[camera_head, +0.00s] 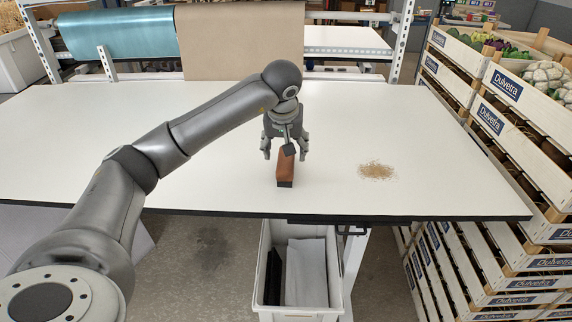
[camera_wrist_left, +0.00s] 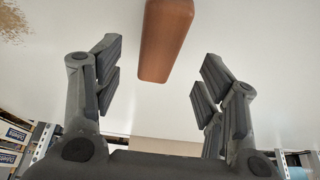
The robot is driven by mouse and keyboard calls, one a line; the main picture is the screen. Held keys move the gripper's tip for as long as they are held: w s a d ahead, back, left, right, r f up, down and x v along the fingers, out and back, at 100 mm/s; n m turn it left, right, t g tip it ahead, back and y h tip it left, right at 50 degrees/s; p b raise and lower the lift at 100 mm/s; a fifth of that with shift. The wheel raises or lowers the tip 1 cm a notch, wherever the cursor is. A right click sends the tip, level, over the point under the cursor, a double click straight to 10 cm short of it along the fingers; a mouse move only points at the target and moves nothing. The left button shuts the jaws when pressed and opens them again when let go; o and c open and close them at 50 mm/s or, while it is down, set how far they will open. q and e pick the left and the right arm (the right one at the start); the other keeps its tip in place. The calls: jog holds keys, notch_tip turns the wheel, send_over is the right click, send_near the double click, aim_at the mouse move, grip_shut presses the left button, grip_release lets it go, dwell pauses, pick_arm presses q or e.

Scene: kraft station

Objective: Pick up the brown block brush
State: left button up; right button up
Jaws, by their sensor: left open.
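The brown block brush (camera_head: 285,172) lies on the white table near its front edge, with dark bristles at its lower side. Its brown wooden back also shows in the left wrist view (camera_wrist_left: 165,40), at the top centre. My left gripper (camera_head: 285,154) is open and points down just above and behind the brush. In the left wrist view the open fingers (camera_wrist_left: 158,78) stand apart on both sides, with the near end of the brush just ahead between their lines. Nothing is between the fingertips. My right gripper is not in view.
A small pile of tan shavings (camera_head: 377,171) lies on the table (camera_head: 430,130) right of the brush. Rolls of teal and brown paper (camera_head: 240,40) hang behind. Stacked wooden crates (camera_head: 500,110) stand at the right. A white bin (camera_head: 333,275) stands below the front edge.

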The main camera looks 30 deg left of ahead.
aim_at(286, 159)
pick_arm(q)
jog(key=p+x, duration=0.1)
jog(key=x, duration=0.4)
jog(key=shift+w+f+p, duration=0.1)
jog(key=shift+f+p, duration=0.15)
jog(key=shift+p, duration=0.1)
jog(key=shift+w+a+f, duration=0.15)
jog(key=shift+f, duration=0.2)
jog(key=shift+f, duration=0.2)
jog(key=c, duration=1.2)
